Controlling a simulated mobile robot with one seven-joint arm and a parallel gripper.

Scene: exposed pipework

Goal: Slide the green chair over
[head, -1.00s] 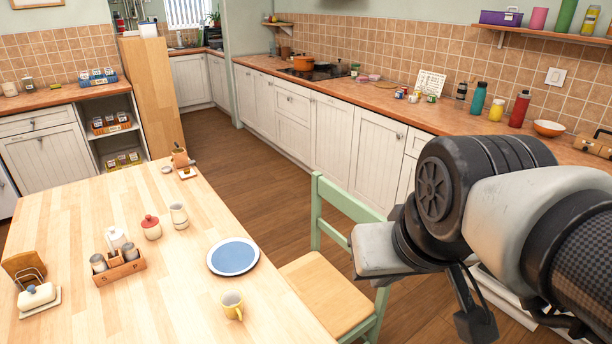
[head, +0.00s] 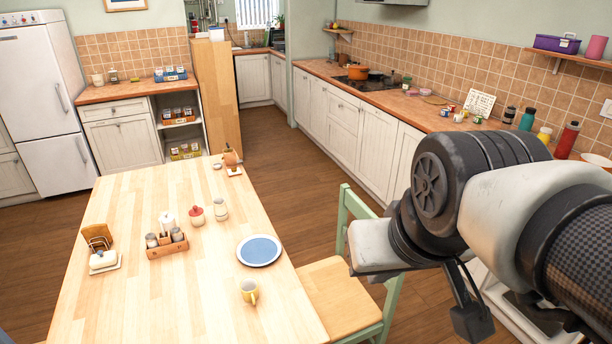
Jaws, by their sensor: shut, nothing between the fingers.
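The green chair (head: 342,220) stands at the right side of the wooden table (head: 120,230). It has a pale wooden seat (head: 335,295) and a light green frame. The seat's left edge meets or passes under the table edge; I cannot tell which. My arm hides much of the chair's backrest. My gripper (head: 470,318) shows partly as a dark piece below my arm, to the right of the chair in the picture. It is shut and holds nothing. It looks apart from the chair, though the depth between them is hard to judge.
On the table are a blue plate (head: 259,250), a yellow mug (head: 249,291), a condiment caddy (head: 167,243) and a butter dish (head: 103,260). White cabinets (head: 376,140) line the right wall. A fridge (head: 40,100) stands at the left. Wooden floor (head: 285,160) lies open between table and cabinets.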

